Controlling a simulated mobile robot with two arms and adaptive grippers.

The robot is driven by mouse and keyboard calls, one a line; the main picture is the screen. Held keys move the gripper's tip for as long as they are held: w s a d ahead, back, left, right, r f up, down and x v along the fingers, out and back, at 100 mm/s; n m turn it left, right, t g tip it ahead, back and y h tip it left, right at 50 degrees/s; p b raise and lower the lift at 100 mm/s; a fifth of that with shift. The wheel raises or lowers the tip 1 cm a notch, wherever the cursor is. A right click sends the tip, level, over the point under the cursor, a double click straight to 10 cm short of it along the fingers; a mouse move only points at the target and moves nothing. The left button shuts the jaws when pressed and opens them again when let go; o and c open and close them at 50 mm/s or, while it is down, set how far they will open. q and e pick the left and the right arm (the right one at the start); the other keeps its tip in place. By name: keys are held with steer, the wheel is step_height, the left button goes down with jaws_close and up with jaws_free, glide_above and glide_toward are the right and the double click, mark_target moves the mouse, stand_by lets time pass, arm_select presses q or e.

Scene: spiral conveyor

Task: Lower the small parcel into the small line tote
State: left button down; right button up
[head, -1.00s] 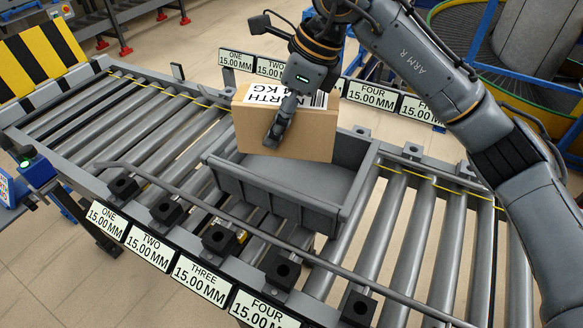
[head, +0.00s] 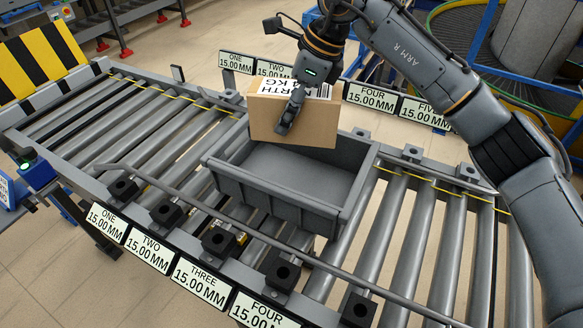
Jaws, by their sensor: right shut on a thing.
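The small parcel (head: 312,122) is a brown cardboard box with a white printed label on top. My right gripper (head: 290,108) is shut on it, one dark finger lying over its near face. The parcel is held over the back edge of the small line tote (head: 262,198), a grey open tote on the rollers. The tote's floor shows and looks empty. The parcel hides part of the tote's back wall. How far the parcel is above the rim I cannot tell. My left gripper is not in view.
The roller conveyor (head: 400,245) runs on both sides of the tote. A grey guide rail (head: 330,268) and black blocks (head: 283,273) line its near side. Number signs (head: 371,97) stand along both sides. A yellow-black striped panel (head: 45,62) is at the upper left.

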steer(key=shift+a, duration=0.25)
steer(key=shift+f, duration=0.1)
stand_by(0.3)
step_height(320, 180, down, 10)
steer(key=d+b, duration=0.1)
steer(key=b, duration=0.6)
steer(key=shift+s, duration=0.2)
stand_by(0.8)
